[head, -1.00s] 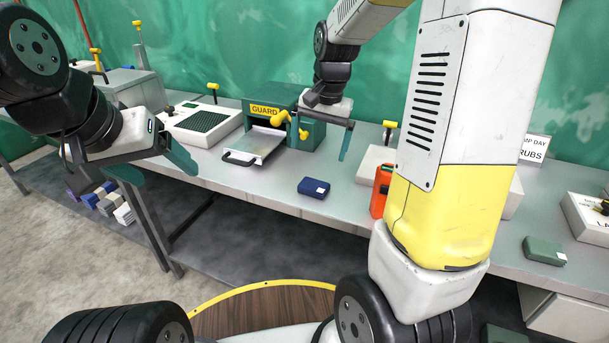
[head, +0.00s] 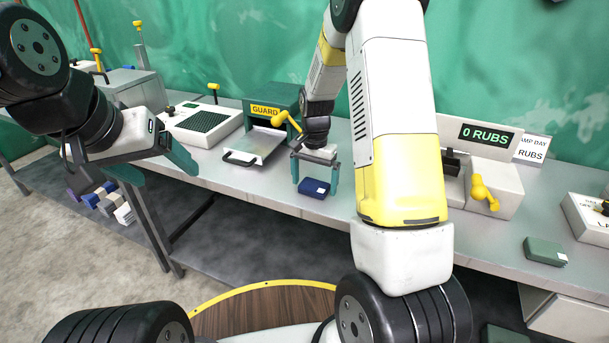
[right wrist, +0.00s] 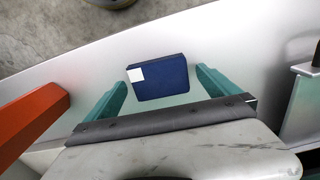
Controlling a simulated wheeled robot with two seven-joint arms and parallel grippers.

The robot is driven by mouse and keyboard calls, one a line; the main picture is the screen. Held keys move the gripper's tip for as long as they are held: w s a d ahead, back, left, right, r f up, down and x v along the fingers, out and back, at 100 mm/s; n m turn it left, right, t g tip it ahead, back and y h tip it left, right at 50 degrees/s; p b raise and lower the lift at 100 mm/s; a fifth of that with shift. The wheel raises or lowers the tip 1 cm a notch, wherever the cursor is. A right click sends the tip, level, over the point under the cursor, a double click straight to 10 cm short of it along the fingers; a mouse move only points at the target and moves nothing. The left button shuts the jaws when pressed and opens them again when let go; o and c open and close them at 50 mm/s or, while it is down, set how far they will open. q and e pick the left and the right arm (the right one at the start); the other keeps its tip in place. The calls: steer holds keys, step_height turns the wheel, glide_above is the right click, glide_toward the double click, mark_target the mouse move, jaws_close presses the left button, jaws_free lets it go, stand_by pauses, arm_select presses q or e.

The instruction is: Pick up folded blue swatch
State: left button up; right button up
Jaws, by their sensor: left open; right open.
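The folded blue swatch (head: 314,187) lies on the grey bench near its front edge, with a small white label on one corner. My right gripper (head: 315,184) is open and points down, with its teal fingers on either side of the swatch. In the right wrist view the swatch (right wrist: 158,77) lies ahead of and between the open fingertips (right wrist: 158,80), with gaps on both sides. I cannot tell whether the fingers touch the bench. My left gripper (head: 165,172) is open and empty at the left, in front of the bench edge.
A guard machine (head: 272,104) with a metal tray (head: 254,146) stands behind and left of the swatch. A rub counter machine (head: 490,180) and a green swatch (head: 545,251) are at the right. An orange object (right wrist: 30,118) is near the right gripper. Several folded swatches (head: 108,203) sit low at the left.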

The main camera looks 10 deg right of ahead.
steer(key=shift+f, duration=0.2)
steer(key=c, duration=1.3)
steer(key=shift+c, duration=0.4)
steer(key=shift+r, duration=0.15)
